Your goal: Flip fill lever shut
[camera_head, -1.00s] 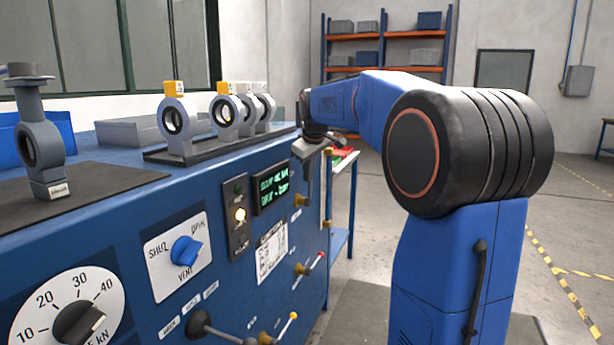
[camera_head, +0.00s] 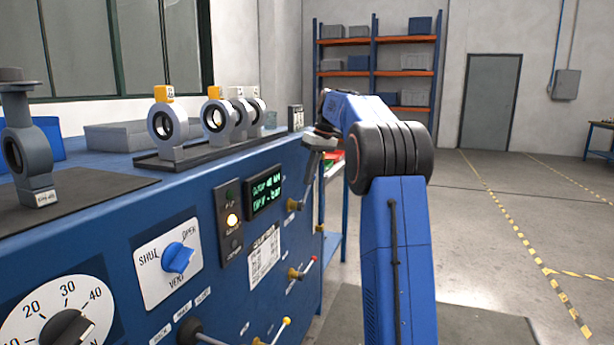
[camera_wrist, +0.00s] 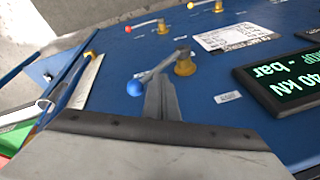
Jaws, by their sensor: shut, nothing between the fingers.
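Three small levers on brass valves stick out of the blue panel. The nearest, a grey lever with a blue ball tip (camera_wrist: 135,88), runs left from its brass valve (camera_wrist: 185,66) in the wrist view. A red-tipped lever (camera_head: 304,270) and a yellow-tipped lever (camera_head: 279,331) are lower on the panel in the head view. No legible label tells me which is the fill lever. My gripper (camera_wrist: 163,92) is shut and empty, its fingertips right beside the blue-tipped lever; whether they touch it I cannot tell. In the head view my gripper (camera_head: 308,178) points down by the panel's far end.
A lit green display (camera_head: 264,191) and a blue selector knob (camera_head: 178,258) are on the panel. Several ring-shaped valves (camera_head: 166,124) stand on top of the bench. A side table with red and green items (camera_wrist: 16,138) stands past the panel's end. Floor to the right is clear.

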